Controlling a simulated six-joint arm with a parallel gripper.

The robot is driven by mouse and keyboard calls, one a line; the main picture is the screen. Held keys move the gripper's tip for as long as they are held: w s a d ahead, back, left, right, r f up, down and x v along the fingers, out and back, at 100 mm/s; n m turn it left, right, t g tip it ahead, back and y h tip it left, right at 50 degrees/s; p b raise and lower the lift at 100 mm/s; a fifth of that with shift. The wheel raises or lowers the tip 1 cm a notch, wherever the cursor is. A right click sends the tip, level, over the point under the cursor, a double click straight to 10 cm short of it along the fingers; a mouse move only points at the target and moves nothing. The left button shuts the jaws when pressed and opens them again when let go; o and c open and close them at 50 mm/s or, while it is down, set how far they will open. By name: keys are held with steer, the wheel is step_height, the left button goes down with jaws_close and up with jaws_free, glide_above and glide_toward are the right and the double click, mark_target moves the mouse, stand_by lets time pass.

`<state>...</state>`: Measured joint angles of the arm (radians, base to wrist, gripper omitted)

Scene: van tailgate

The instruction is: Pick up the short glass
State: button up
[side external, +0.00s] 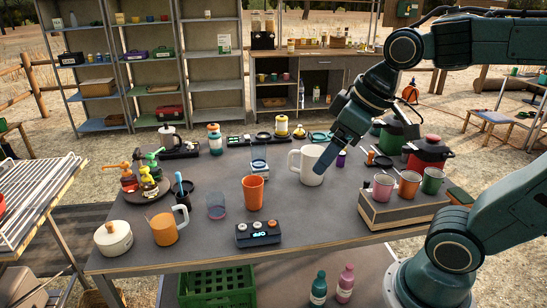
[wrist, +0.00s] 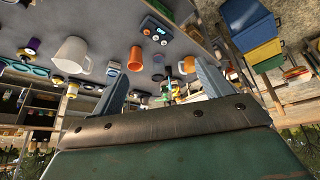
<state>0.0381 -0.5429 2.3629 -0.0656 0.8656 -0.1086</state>
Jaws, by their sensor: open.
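A short clear, bluish glass (side external: 216,206) stands upright on the grey table, left of an orange tumbler (side external: 252,193). A second clear glass (side external: 259,155) stands on a small scale farther back. My gripper (side external: 322,166) is to the right of both glasses, its tips overlapping the white mug (side external: 306,165) in the side view. I cannot tell whether they touch the mug. In the wrist view my gripper (wrist: 162,80) has its two fingers wide apart with nothing held between them.
An orange mug (side external: 165,228) and dark cup with a blue-handled brush (side external: 181,196) stand left of the short glass. A control box (side external: 258,233) is in front. A crate with cups (side external: 400,211) is at right. Bare table lies between the control box and that crate.

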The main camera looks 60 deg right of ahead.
steer(key=w+n, duration=0.2)
steer(key=w, duration=0.8)
steer(key=n+g+y, duration=0.2)
steer(key=n+y, duration=0.1)
steer(key=n, duration=0.3)
glide_above(216, 206)
steer(key=s+d, duration=0.2)
steer(key=d, duration=0.3)
step_height(216, 206, down, 17)
steer(key=shift+w+x, duration=0.15)
steer(key=shift+x, duration=1.9)
steer(key=shift+w+x, duration=0.1)
steer(key=shift+x, duration=2)
steer(key=shift+d, duration=0.15)
steer(key=shift+x, duration=2.6)
steer(key=shift+d, duration=0.15)
steer(key=c, duration=1.1)
